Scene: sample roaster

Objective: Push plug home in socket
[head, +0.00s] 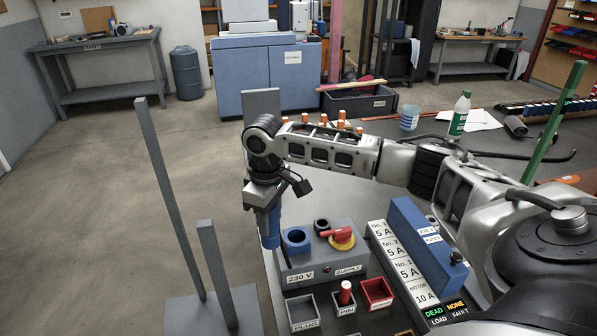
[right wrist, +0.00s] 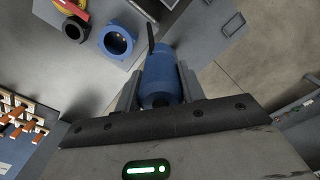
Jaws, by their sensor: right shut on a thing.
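My right gripper (head: 266,204) points down and is shut on a blue cylindrical plug (head: 270,236). In the right wrist view the plug (right wrist: 162,76) sits between the two grey fingers, with a dark strip or cord at its far end. The blue round socket (head: 296,241) is on top of the grey supply box (head: 318,262), just right of the plug. In the right wrist view the socket (right wrist: 117,42) shows as an open blue ring, apart from the plug. My left gripper is not in view.
A red-and-yellow rotary switch (head: 342,238) and a small black ring (head: 321,226) are beside the socket. Small trays, one labelled PLUG (head: 302,312), stand in front. A blue fuse box (head: 425,240) is at right. Grey posts (head: 170,195) rise at left.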

